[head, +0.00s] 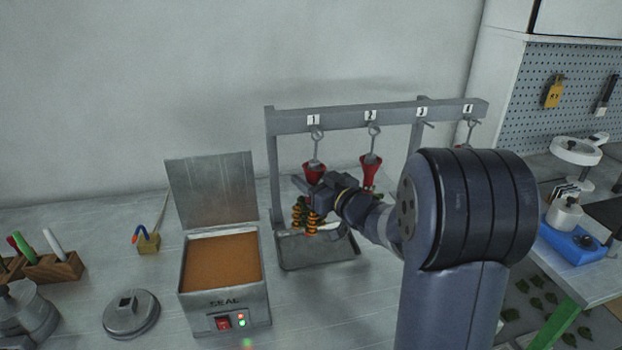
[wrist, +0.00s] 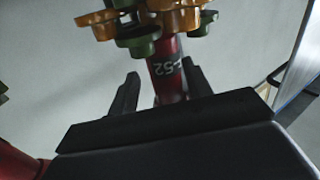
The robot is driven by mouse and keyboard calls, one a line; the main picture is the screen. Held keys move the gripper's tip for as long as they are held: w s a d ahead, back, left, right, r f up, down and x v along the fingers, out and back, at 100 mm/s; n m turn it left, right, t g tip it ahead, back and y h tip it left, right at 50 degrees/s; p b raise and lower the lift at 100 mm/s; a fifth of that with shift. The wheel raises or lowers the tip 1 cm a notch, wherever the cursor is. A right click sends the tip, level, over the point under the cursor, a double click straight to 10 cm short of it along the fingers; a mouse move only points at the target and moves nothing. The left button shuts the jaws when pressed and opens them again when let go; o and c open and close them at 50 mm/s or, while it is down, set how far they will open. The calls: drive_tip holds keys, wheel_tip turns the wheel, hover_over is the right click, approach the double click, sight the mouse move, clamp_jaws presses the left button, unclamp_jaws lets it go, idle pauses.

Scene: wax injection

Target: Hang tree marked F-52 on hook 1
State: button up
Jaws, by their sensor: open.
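The tree marked F-52 has a red stem (wrist: 168,68) with orange and green pieces (wrist: 160,20) in the wrist view. In the head view its red cup (head: 314,172) hangs below the label 1 on the rack, its wire loop (head: 317,132) at hook 1. Its orange pieces (head: 312,218) show below my gripper. My gripper (head: 312,188) is at the tree's stem. In the wrist view its fingers (wrist: 158,90) stand apart on either side of the marked stem, with gaps visible. The exact contact of loop and hook is too small to tell.
The grey rack (head: 345,117) carries labels 1 to 4. Another red tree (head: 370,168) hangs at hook 2, and one hangs at hook 4, mostly hidden by my arm. Hook 3 (head: 427,125) looks empty. A metal tray (head: 320,262) lies below. An open wax pot (head: 222,262) stands left.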

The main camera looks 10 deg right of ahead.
drive_tip(key=v, duration=1)
drive_tip(key=shift+s+b, duration=0.3)
drive_tip(key=shift+s, duration=0.1)
drive_tip(key=shift+d, duration=0.1)
